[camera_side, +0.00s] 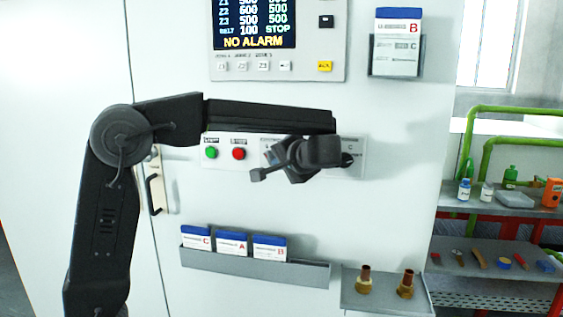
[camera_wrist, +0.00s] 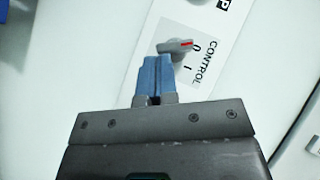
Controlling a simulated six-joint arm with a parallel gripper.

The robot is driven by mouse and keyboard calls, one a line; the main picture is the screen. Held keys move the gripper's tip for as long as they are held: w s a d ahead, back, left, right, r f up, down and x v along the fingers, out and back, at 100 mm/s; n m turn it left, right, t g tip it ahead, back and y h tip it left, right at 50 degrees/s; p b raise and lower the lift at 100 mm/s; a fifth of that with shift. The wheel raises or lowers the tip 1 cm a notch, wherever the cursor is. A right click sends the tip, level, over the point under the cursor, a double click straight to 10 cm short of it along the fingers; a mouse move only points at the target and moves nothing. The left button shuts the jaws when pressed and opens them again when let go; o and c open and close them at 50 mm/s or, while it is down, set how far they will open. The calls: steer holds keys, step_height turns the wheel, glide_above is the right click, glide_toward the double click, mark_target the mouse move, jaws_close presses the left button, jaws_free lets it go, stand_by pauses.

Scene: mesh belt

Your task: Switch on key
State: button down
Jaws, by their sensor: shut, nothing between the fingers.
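The key switch, a grey knob with a red mark (camera_wrist: 178,45), sits on a white plate labelled CONTROL (camera_wrist: 205,72) in the wrist view. Its red mark points toward the 0; the 1 is lower on the plate. My gripper (camera_wrist: 158,60) is shut and empty, its blue fingertips right at the knob's lower left side. I cannot tell whether they touch it.
Left of my gripper are a green button (camera_side: 211,153) and a red button (camera_side: 239,153). Above is a display (camera_side: 254,22) reading NO ALARM. Below are a card tray (camera_side: 255,270) and a small shelf (camera_side: 385,300) with two brass fittings. A card holder (camera_side: 397,66) hangs at upper right.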

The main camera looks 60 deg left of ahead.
steer(key=shift+f+m+y, duration=0.35)
steer(key=shift+m+y, duration=0.25)
steer(key=shift+y, duration=0.1)
stand_by(0.6)
steer(key=shift+s+a+f+m+g+y, duration=0.2)
steer(key=shift+f+m+g+y, duration=0.05)
steer(key=shift+f+m+y, duration=0.2)
steer(key=shift+s+a+f+m+g+y, duration=0.15)
steer(key=shift+f+m+g+y, duration=0.1)
steer(key=shift+f+m+y, duration=0.15)
steer(key=shift+w+d+f, duration=0.1)
steer(key=d+f, duration=0.2)
steer(key=d, duration=0.3)
steer(key=w+d+f, duration=0.1)
steer(key=d+f, duration=0.2)
steer(key=d, duration=0.3)
steer(key=shift+w+d+f, duration=0.25)
steer(key=shift+w+d, duration=0.05)
